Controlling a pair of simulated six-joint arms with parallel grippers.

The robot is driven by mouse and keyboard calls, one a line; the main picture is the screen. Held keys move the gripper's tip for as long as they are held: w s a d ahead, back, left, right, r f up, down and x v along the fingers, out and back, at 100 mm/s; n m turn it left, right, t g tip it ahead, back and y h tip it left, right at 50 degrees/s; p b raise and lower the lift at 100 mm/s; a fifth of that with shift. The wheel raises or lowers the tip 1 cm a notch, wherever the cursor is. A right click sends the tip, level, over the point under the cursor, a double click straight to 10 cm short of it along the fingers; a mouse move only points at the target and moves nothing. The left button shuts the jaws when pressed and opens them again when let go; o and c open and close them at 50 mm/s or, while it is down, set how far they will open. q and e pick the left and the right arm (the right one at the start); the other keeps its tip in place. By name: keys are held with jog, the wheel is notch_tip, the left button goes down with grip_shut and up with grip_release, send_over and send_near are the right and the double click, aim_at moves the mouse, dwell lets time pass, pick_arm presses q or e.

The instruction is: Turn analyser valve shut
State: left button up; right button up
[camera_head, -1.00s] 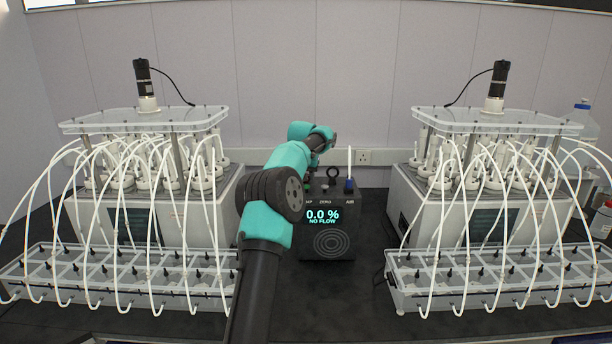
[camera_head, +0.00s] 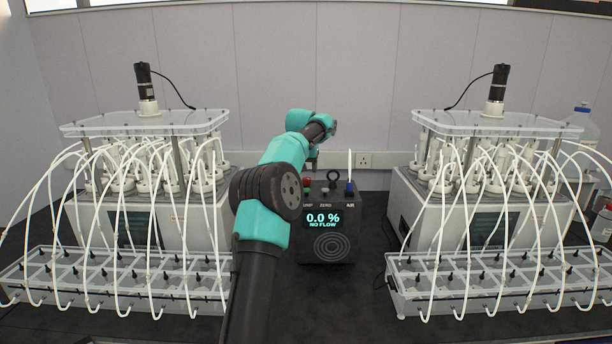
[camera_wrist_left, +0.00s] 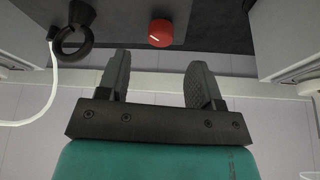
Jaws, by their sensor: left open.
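The black analyser (camera_head: 328,222) stands between the two reactor units, its screen reading 0.0 % and NO FLOW. On its top are a red knob (camera_head: 306,181), a black ring (camera_head: 332,175) and a blue part (camera_head: 350,187) above the AIR label. In the left wrist view the red knob (camera_wrist_left: 160,33) carries a short slanted white line, and the black ring (camera_wrist_left: 73,38) shows at upper left. My left gripper (camera_wrist_left: 159,64) is open and empty, its fingers apart from the red knob. In the head view my wrist mostly hides the fingers, above the analyser's left side. My right gripper is not in view.
Reactor units with white tubes stand left (camera_head: 145,185) and right (camera_head: 480,190), with clear tube racks (camera_head: 115,280) in front. A white tube (camera_head: 350,162) rises from the analyser's blue part. Dark bench is free right of the analyser.

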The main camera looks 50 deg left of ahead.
pick_arm(q)
jog(key=v, duration=1.1)
jog(key=shift+r, duration=0.3)
jog(key=shift+d, duration=0.1)
